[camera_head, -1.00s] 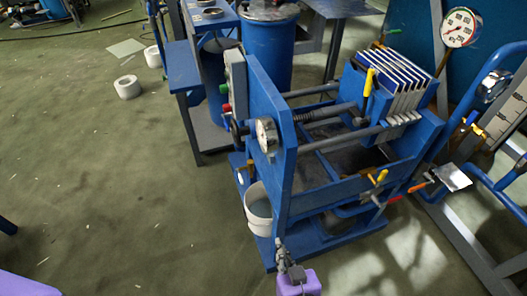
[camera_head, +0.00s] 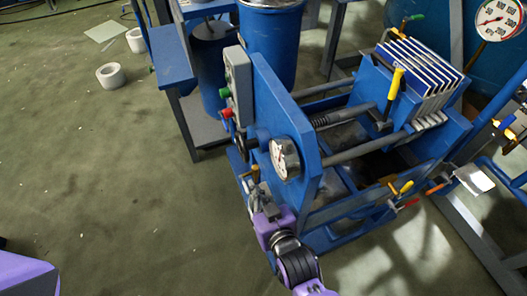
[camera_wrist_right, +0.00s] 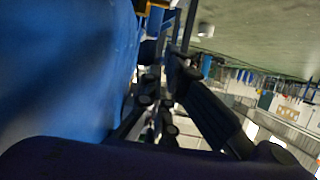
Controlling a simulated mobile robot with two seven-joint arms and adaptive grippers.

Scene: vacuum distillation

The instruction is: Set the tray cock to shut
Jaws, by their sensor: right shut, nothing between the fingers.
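A small brass-yellow cock handle (camera_head: 254,172) stands low beside the blue end plate of the press in the head view; I take it for the tray cock. Its exact angle is too small to tell. My right gripper (camera_head: 254,187) is shut and empty, just below this handle; whether they touch cannot be told. In the right wrist view the dark fingers (camera_wrist_right: 157,115) are beside a large blue surface, with a yellow-orange piece (camera_wrist_right: 150,5) at the top edge. My left gripper is out of view.
The blue press end plate (camera_head: 285,125) with its gauge (camera_head: 286,158) rises right beside my right gripper. More yellow and orange handles (camera_head: 401,188) sit on the press's right side. Open floor (camera_head: 120,190) lies to the left.

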